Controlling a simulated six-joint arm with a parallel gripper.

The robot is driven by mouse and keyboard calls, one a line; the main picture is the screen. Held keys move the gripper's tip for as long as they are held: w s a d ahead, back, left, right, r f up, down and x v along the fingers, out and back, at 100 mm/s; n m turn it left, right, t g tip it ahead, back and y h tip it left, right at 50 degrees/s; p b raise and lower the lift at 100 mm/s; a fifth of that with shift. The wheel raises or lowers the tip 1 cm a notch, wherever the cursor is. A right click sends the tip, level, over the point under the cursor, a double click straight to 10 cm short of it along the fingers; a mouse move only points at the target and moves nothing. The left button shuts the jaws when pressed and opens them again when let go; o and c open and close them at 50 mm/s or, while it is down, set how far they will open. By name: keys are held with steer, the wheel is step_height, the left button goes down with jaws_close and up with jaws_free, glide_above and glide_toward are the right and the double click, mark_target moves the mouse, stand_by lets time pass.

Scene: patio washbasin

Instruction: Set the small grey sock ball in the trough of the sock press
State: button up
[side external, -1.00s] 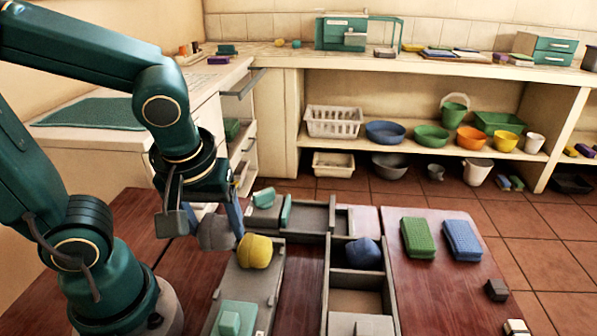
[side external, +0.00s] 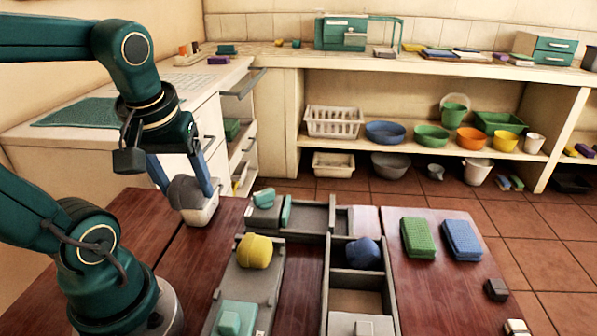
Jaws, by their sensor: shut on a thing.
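My gripper (side external: 184,188) is shut on the small grey sock ball (side external: 187,193), with a blue finger on either side. The ball is held up left of the grey fixtures, over the wooden table's far left part. A grey fixture with teal jaw-like blocks (side external: 286,210) and a long channel (side external: 310,216) lies at the table's far side; it looks like the sock press, though I cannot be sure. Nearer, a grey tray (side external: 268,292) holds a yellow ball (side external: 255,251) and a teal block (side external: 236,317).
A divided grey box (side external: 327,290) holds a dark blue ball (side external: 362,253). Green (side external: 418,237) and blue (side external: 462,240) sponges lie to its right. A white container (side external: 203,212) shows just behind the grey ball. Bare table lies left of the tray.

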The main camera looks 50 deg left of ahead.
stand_by(0.4)
steer(key=shift+m, duration=0.5)
steer(key=shift+w+r+m, duration=0.3)
steer(key=shift+m, duration=0.2)
steer(key=w+r+m+t+h, duration=0.1)
steer(key=w+r+m+h, duration=0.15)
steer(key=w+m, duration=0.4)
steer(key=m+h, duration=0.3)
steer(key=m, duration=0.8)
glide_above(313, 220)
steer(key=a, duration=0.1)
step_height(313, 220, down, 4)
steer(key=shift+n+g+y, duration=0.25)
steer(key=shift+g, duration=0.15)
steer(key=shift+s+f, duration=0.15)
steer(key=shift+f, duration=1.75)
steer(key=shift+s+f, duration=0.15)
steer(key=shift+f, duration=1.7)
steer(key=shift+s+f, duration=0.15)
steer(key=shift+f, duration=1.75)
